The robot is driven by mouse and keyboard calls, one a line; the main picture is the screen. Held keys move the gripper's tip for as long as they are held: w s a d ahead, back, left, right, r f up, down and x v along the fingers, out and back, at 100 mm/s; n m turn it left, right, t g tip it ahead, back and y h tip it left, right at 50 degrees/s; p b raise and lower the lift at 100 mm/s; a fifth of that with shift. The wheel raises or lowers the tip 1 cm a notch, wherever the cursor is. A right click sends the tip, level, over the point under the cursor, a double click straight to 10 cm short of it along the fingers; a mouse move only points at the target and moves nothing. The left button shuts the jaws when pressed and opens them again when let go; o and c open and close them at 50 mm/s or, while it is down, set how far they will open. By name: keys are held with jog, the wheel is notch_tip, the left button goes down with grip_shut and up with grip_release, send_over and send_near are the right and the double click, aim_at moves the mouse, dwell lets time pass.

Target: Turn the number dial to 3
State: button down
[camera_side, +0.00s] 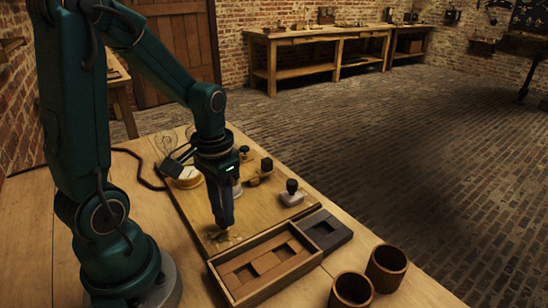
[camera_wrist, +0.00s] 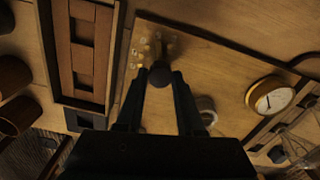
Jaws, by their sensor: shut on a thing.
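The number dial's dark round knob (camera_wrist: 160,76) sits between my gripper's fingertips in the wrist view. Small pale marks (camera_wrist: 146,50) stand on the board beside the knob; I cannot read the numbers or tell where the dial points. My gripper (camera_side: 223,224) points straight down at the near part of the wooden board in the side view, with its fingers shut on the knob. It also shows in the wrist view (camera_wrist: 161,82). In the side view the fingers hide most of the knob, and only part of the dial's marked plate (camera_side: 230,239) shows.
A wooden tray with recesses (camera_side: 232,285) lies close in front of the dial, with a dark tray (camera_side: 325,231) beside it. Two brown cups (camera_side: 386,267) stand at the right. A round white-faced gauge (camera_wrist: 270,96), a lever switch (camera_side: 291,193) and several knobs stand on the board.

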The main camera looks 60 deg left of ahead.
jog(key=c, duration=0.5)
grip_release()
jog(key=shift+r, duration=2.6)
jog(key=shift+w+d+r, duration=0.15)
jog(key=shift+d+r, duration=0.1)
jog(key=shift+s+d+r+m+t, duration=0.35)
jog(key=shift+s+d+r+t, duration=0.2)
jog(key=shift+d+r+t, duration=0.6)
jog(key=shift+s+d+r+m+t, duration=0.45)
jog(key=shift+d+r+t, duration=0.25)
jog(key=shift+d, duration=0.75)
jog(key=shift+s+d+r+m+t, duration=0.3)
jog(key=shift+s+d+r+t, duration=0.3)
jog(key=shift+d+r+t, duration=0.5)
